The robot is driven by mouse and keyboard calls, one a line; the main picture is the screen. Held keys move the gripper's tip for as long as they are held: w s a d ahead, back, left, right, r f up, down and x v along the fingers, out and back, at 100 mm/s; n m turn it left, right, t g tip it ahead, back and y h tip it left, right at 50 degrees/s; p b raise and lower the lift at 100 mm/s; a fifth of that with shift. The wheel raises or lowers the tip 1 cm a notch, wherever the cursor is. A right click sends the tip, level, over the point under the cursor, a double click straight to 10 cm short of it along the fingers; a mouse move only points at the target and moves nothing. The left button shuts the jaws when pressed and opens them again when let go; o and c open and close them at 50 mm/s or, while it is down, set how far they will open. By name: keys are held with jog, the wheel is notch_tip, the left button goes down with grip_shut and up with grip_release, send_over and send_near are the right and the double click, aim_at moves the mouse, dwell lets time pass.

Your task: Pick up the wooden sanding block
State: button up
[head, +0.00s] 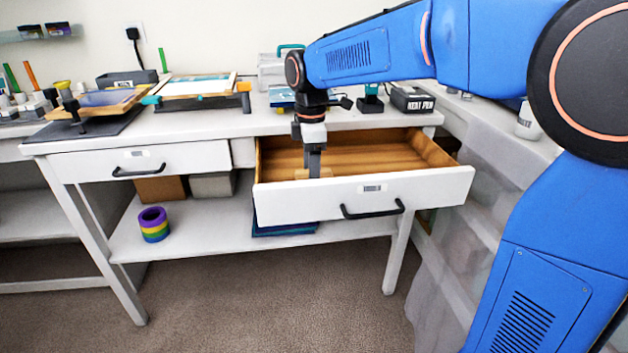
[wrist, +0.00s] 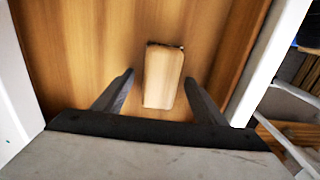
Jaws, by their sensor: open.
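The wooden sanding block (wrist: 163,78) is a pale wood piece with a dark far edge, lying on the drawer floor in the wrist view. My gripper (wrist: 160,82) is open, with one finger to each side of the block. Gaps show between the fingers and the block. In the head view my gripper (head: 314,176) points down into the open drawer (head: 345,197), close behind its front wall. A small pale part of the block (head: 301,174) shows beside the fingers there; the rest is hidden.
The drawer's white front and side walls stand close around my gripper. The bench top (head: 215,123) above holds screen frames and a black box (head: 411,100). A closed drawer (head: 140,160) is to the left. A rainbow tape roll (head: 154,224) sits on the lower shelf.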

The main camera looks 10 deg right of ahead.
jog(key=c, duration=1.2)
jog(key=shift+r, duration=0.1)
notch_tip(320, 180, up, 10)
jog(key=shift+f, duration=0.1)
